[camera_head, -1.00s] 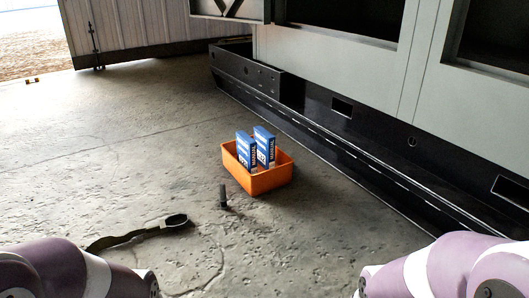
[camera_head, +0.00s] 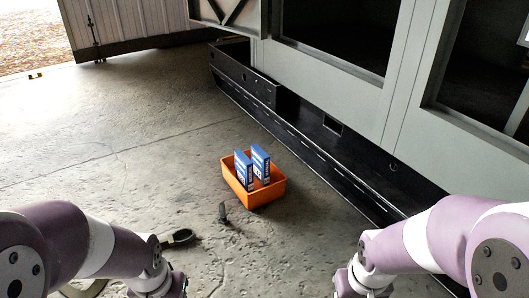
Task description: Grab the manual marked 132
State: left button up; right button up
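Two blue and white manuals stand upright side by side in an orange bin on the concrete floor. The left manual (camera_head: 243,170) and the right manual (camera_head: 261,164) show printed spines, but the numbers are too small to read. My two purple and white arms come in at the lower left and lower right. Their grippers lie below the bottom edge of the picture and cannot be seen. Both arms are well apart from the bin.
A small dark upright object (camera_head: 223,213) stands on the floor in front of the bin. A black strap-like item with a rounded end (camera_head: 180,237) lies near my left arm and is partly hidden by it. A large grey enclosure (camera_head: 330,50) on a black base (camera_head: 300,141) runs along the right.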

aim_at(261, 160)
jog(key=i+l, duration=1.2)
jog(key=l, duration=0.15)
jog(key=i, duration=0.9)
jog(key=i+j, duration=0.1)
jog(key=i, duration=0.75)
